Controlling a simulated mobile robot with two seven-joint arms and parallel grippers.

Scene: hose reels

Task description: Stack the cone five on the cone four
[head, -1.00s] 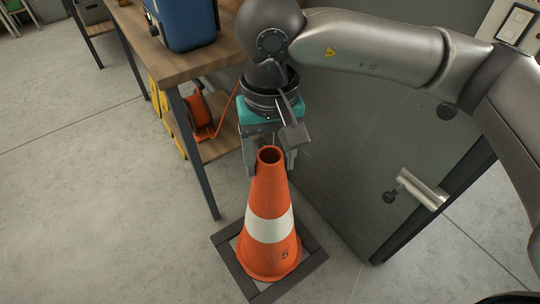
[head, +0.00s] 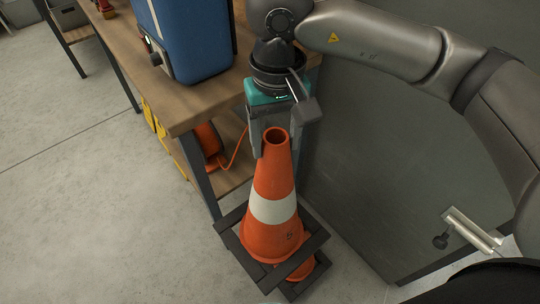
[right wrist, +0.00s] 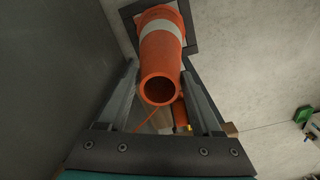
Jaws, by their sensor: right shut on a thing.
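The held cone five (head: 271,185) is orange with a white band, an open top and a dark square base frame; a small dark mark shows low on it. My right gripper (head: 274,150) is shut on its upper part, a finger on either side. It stands about upright. Below its frame, part of another orange cone (head: 307,268) and a second dark frame show, likely cone four. Most of that cone is hidden, so I cannot tell how far the two are nested. The right wrist view shows the held cone's open top (right wrist: 160,90) between the fingers. My left gripper is not in view.
A wooden workbench (head: 185,100) with a blue box (head: 190,38) stands just left of the gripper. An orange reel (head: 209,143) is on its lower shelf. A grey panel (head: 375,160) stands close on the right. Floor at left is clear.

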